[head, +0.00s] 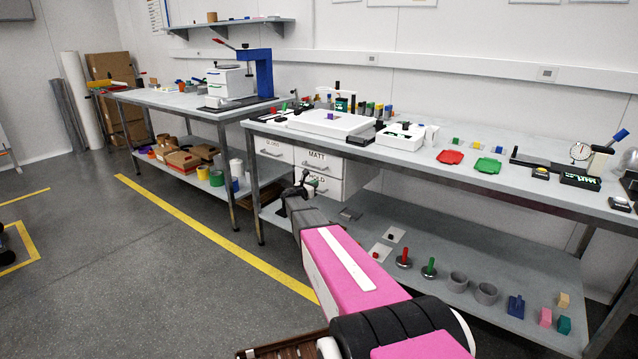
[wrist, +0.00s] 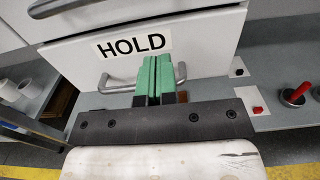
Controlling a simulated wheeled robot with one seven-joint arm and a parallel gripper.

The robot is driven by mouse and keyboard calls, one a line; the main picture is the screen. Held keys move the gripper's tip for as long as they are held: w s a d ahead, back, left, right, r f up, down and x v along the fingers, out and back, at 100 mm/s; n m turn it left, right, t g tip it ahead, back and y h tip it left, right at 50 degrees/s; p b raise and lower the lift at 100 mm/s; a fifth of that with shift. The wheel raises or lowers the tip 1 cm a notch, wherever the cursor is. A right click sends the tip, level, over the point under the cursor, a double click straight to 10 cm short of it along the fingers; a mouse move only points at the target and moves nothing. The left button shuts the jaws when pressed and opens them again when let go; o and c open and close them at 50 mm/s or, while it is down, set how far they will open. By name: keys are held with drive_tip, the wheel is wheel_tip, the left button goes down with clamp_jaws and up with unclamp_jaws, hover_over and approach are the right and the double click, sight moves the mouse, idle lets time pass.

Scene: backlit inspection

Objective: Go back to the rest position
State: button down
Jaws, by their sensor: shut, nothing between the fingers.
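My gripper (head: 305,180) is at the end of my outstretched arm, low in front of the drawer unit under the right bench. In the wrist view its two green fingers (wrist: 154,76) are pressed together with nothing between them. They point at the front of the drawer labelled HOLD (wrist: 190,40), with the metal drawer handle (wrist: 117,88) partly hidden behind them. I cannot tell whether the fingertips touch the handle or the drawer front.
The right bench (head: 390,157) stands over my gripper, with a white tray (head: 300,122) on top. Its lower shelf (head: 400,285) holds stamps, grey cups and blocks. The left bench (head: 165,98) stands beyond. Open floor (head: 130,270) lies to the left.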

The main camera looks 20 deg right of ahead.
drive_tip(key=v, duration=0.8)
drive_tip(key=s+f+m+g+y, duration=0.35)
drive_tip(key=s+m, duration=0.35)
drive_tip(key=s, duration=0.3)
drive_tip(key=s+f+m+g+y, duration=0.2)
drive_tip(key=s+f+m+g, duration=0.3)
drive_tip(key=s, duration=0.6)
drive_tip(key=s+a+m+g+y, duration=0.1)
drive_tip(key=s+a+m+y, duration=0.3)
drive_tip(key=s, duration=0.6)
drive_tip(key=s+a+m+g+y, duration=0.1)
drive_tip(key=s+a+m+y, duration=0.4)
drive_tip(key=s+a+m, duration=0.4)
drive_tip(key=shift+s+r, duration=0.35)
drive_tip(key=shift+s, duration=0.05)
